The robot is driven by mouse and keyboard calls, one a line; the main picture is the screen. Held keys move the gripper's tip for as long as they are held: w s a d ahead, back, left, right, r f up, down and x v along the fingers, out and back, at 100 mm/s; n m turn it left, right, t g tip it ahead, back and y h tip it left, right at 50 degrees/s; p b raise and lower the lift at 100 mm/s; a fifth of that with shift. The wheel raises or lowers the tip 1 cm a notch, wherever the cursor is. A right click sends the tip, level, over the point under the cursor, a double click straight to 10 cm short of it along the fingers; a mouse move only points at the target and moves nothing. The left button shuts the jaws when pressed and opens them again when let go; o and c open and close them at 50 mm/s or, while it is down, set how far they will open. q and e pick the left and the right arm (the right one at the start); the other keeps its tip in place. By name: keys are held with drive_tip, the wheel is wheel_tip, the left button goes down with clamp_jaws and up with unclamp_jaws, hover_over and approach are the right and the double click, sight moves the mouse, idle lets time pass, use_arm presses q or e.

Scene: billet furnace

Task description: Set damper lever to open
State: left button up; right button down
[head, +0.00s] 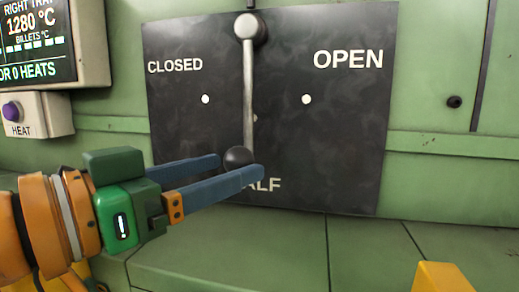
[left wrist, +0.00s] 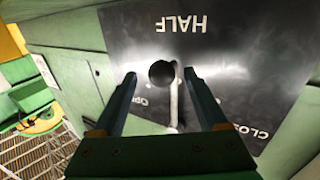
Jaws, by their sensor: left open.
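The damper lever (head: 248,85) is a grey rod hanging straight down from a round pivot at the top of a dark plate (head: 340,130). Its black ball knob (head: 237,158) is at the HALF label, which is partly hidden by my gripper. OPEN is printed on the right of the plate, CLOSED on the left. My left gripper (head: 238,165) is open, with one blue finger on either side of the knob. In the left wrist view the knob (left wrist: 162,73) shows between the fingertips, with gaps at both sides. My right gripper is not in view.
A display (head: 35,40) reading 1280 °C and a HEAT box with a purple button (head: 11,111) are on the wall to the left. A green ledge (head: 270,255) runs below the plate. The space in front of the plate's right side is clear.

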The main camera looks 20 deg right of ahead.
use_arm(q)
drive_tip(key=shift+w+d+r+p, duration=0.4)
drive_tip(key=shift+d+p, duration=0.15)
drive_tip(key=shift+d, duration=0.1)
drive_tip(key=shift+w+d+f, duration=0.15)
drive_tip(key=shift+w+d, duration=0.15)
drive_tip(key=shift+d, duration=0.2)
drive_tip(key=shift+w+d+f, duration=0.15)
drive_tip(key=shift+w+d, duration=0.1)
drive_tip(key=shift+d, duration=0.2)
drive_tip(key=shift+w+d+f, duration=0.1)
drive_tip(key=shift+d, duration=0.1)
drive_tip(key=shift+a, duration=0.3)
drive_tip(key=c, duration=0.7)
clamp_jaws()
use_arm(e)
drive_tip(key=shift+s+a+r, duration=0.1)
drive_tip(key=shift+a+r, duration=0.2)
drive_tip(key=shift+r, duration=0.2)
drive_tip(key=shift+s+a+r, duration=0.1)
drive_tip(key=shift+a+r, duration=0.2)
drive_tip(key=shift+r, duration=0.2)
